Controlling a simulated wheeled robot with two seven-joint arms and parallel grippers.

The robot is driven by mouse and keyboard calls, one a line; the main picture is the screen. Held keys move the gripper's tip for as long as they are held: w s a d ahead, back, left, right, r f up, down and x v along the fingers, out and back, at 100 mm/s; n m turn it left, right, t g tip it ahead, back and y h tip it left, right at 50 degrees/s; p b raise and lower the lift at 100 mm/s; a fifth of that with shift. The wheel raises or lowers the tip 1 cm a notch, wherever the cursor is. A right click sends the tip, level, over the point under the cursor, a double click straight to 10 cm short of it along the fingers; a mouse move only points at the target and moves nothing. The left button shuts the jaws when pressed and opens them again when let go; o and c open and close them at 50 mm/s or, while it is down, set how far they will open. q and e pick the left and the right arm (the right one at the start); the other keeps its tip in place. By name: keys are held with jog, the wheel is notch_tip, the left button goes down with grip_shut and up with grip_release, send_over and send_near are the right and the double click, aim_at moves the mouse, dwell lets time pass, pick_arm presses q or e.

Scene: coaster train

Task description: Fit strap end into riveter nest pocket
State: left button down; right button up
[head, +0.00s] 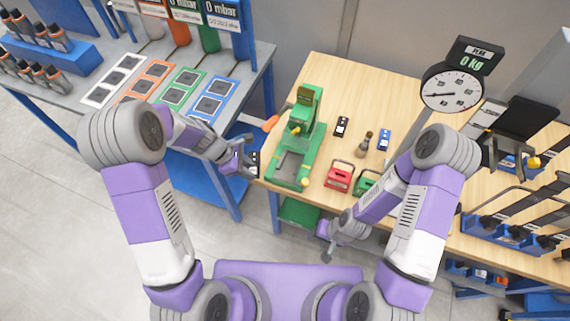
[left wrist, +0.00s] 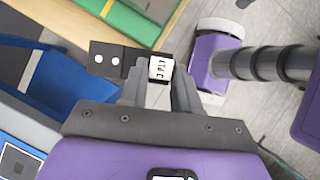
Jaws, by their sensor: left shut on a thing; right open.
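The green riveter (head: 306,125) stands at the left end of the wooden table, with a lever handle with an orange grip at its left. A grey recess (head: 290,166) shows in its bed; I cannot tell if this is the nest pocket. My left gripper (head: 247,163) is just left of the riveter's near end, off the table edge. In the left wrist view it (left wrist: 158,88) is shut on a black strap end (left wrist: 105,58) with two white dots and a white "3 PLY" label. The strap end is apart from the green riveter (left wrist: 122,20). My right gripper (head: 328,240) is open and empty, in front of the table.
A red block (head: 339,177) and a green block (head: 366,183) with handles stand right of the riveter. Behind them are small black and blue items and a brown-handled tool (head: 364,144). A dial gauge (head: 452,88) and strap racks stand farther right.

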pick_arm(q)
jog(key=d, duration=0.7)
jog(key=w+d+p, duration=0.1)
jog(key=d, duration=0.3)
jog(key=shift+d+f, duration=0.15)
jog(key=shift+f, duration=0.2)
jog(key=shift+f, duration=0.1)
jog(key=c, duration=0.8)
grip_release()
